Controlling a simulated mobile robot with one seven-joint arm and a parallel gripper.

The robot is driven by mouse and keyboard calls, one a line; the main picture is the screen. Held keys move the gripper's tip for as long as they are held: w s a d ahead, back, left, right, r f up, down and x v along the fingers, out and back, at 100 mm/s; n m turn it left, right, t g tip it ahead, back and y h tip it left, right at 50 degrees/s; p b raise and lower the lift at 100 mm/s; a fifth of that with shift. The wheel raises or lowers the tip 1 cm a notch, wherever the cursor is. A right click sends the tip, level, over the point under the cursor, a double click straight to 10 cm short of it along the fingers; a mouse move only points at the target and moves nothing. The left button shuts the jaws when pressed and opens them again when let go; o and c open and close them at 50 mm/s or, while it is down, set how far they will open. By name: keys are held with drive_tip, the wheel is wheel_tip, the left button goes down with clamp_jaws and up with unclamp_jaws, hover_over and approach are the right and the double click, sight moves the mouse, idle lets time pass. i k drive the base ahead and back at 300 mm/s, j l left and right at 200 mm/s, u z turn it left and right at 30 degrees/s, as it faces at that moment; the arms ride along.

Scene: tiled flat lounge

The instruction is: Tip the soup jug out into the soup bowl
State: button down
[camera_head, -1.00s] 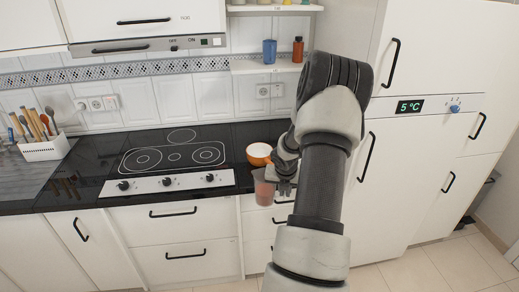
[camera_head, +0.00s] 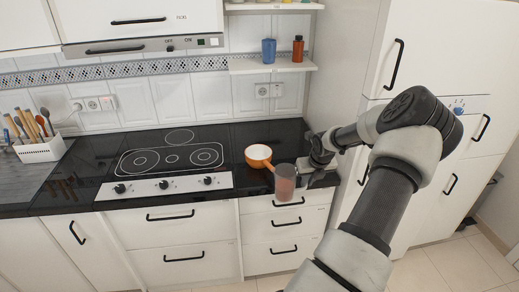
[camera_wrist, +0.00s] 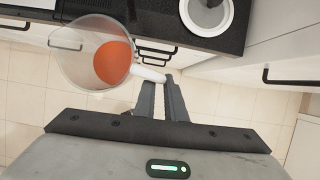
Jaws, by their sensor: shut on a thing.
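The soup jug (camera_head: 285,184) is a clear, tapered vessel with reddish soup in it. It looks about upright in the head view, in front of the counter's front edge. My gripper (camera_wrist: 160,82) is shut on the jug's pale handle (camera_wrist: 148,74). In the wrist view the jug (camera_wrist: 72,50) hangs left of the fingers, and the orange-red soup shows inside. In the head view my gripper (camera_head: 303,172) comes in from the jug's right.
A black hob (camera_head: 172,160) lies left of the bowl. A white utensil holder (camera_head: 40,150) stands at the far left. A shelf above carries a blue cup (camera_head: 269,51) and a brown bottle (camera_head: 298,49). A tall white fridge unit (camera_head: 430,60) stands on the right.

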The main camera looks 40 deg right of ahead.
sight(258, 157)
drive_tip(key=i+l, duration=0.2)
drive_tip(key=l, duration=0.15)
drive_tip(key=i+l, duration=0.15)
drive_tip(key=l, duration=0.15)
drive_tip(key=i+l, duration=0.2)
drive_tip(key=l, duration=0.15)
